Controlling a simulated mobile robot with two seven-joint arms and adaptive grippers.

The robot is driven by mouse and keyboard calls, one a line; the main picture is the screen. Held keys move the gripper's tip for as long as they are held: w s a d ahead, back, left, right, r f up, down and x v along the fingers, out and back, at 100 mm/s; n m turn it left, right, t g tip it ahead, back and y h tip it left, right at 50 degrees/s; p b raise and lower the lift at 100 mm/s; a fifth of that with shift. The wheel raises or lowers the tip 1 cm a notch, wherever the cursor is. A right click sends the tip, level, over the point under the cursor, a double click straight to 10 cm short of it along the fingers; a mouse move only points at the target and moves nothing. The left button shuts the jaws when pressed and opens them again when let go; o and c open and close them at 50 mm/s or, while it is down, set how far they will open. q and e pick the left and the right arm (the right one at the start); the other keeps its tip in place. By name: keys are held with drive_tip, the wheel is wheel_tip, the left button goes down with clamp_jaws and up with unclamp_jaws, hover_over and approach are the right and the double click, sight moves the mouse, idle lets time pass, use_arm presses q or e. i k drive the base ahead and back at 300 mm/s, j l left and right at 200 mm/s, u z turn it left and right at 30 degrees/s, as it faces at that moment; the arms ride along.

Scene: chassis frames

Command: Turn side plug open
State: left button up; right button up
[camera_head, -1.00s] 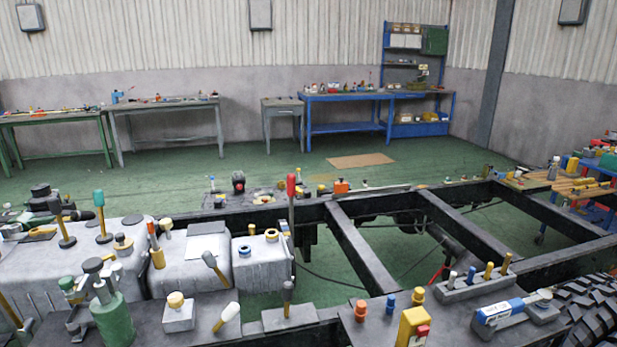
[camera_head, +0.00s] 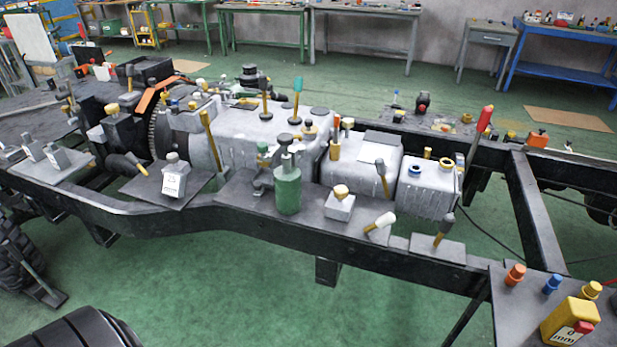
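Neither of my grippers is in view. A grey gearbox (camera_head: 255,135) lies along the chassis frame, with several knobs and levers on top. A smaller grey housing (camera_head: 425,192) at its right end has a blue-ringed plug (camera_head: 416,170) and a yellow-ringed plug (camera_head: 446,163) on top.
The black chassis rail (camera_head: 330,237) runs across in front of the gearbox. Tyres show at lower left.

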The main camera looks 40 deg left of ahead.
sight(264, 164)
drive_tip(key=u, duration=1.4)
drive_tip(key=i, duration=0.3)
drive_tip(key=z, duration=0.05)
